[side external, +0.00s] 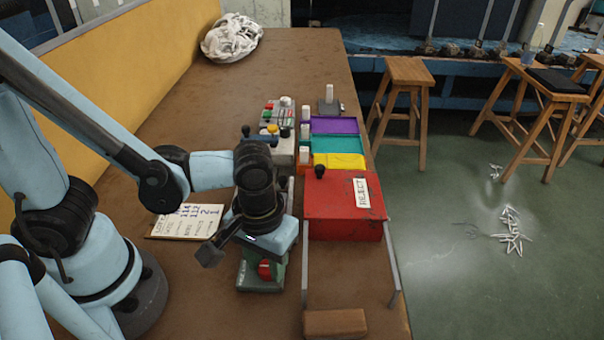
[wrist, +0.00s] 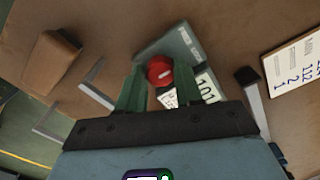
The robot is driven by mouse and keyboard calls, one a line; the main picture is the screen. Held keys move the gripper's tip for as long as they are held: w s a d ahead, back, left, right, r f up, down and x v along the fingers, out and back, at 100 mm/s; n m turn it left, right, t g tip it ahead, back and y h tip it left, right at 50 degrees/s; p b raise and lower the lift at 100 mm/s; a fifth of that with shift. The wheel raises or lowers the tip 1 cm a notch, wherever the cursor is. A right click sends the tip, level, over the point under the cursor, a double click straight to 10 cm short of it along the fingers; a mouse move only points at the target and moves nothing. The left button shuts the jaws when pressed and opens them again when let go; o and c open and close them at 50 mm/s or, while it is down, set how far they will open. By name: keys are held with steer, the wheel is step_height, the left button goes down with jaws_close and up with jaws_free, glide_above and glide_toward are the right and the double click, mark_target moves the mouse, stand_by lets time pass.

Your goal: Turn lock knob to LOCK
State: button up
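The red lock knob (side external: 265,270) sits on a grey-green box (side external: 247,280) near the front of the table. My gripper (side external: 268,262) is right above this box, pointing down, with its body hiding much of the box top. In the wrist view, the green fingers of my gripper (wrist: 160,88) are apart, and the round red knob (wrist: 159,70) shows between them, with a pale mark on its face. Whether the fingers touch the knob cannot be told. A white label with "101" (wrist: 207,87) is partly hidden by a finger. No LOCK marking is readable.
A red REJECT box (side external: 335,215) stands to the right, with metal rails (side external: 392,265) and a brown block (side external: 335,322) in front. A written card (side external: 187,221) lies to the left. Behind are a control panel (side external: 280,148), coloured trays (side external: 337,143) and a white cloth pile (side external: 231,38).

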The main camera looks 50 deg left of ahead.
steer(key=c, duration=0.5)
steer(key=shift+m, duration=1.5)
steer(key=shift+c, duration=0.2)
steer(key=o, duration=0.8)
steer(key=shift+c, duration=0.2)
